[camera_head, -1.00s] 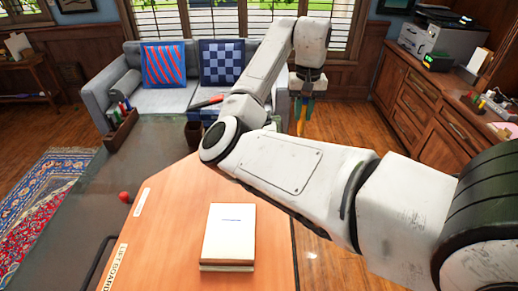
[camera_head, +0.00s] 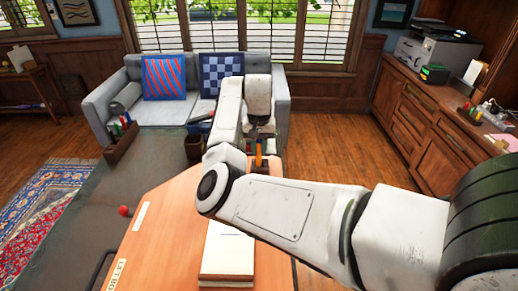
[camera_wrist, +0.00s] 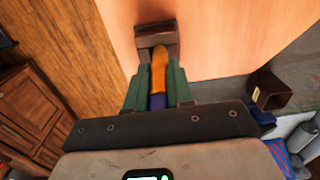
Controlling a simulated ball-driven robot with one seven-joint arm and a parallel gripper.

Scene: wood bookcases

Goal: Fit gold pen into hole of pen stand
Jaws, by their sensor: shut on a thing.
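My gripper (camera_wrist: 158,92) is shut on the gold pen (camera_wrist: 159,70), whose orange-gold length points away from the green fingers; a purple-blue part shows between them. In the head view the gripper (camera_head: 258,147) hangs at the far right end of the orange board, with the pen (camera_head: 258,159) pointing down. The dark brown pen stand (camera_wrist: 155,33) sits on the board just beyond the fingers. The pen's far end overlaps the stand in the wrist view; I cannot tell whether it is in the hole or above it.
A brown cup (camera_head: 194,147) stands left of the gripper; it also shows in the wrist view (camera_wrist: 268,90). A red ball-shaped knob (camera_head: 124,211) and a pen tray (camera_head: 122,143) are at left.

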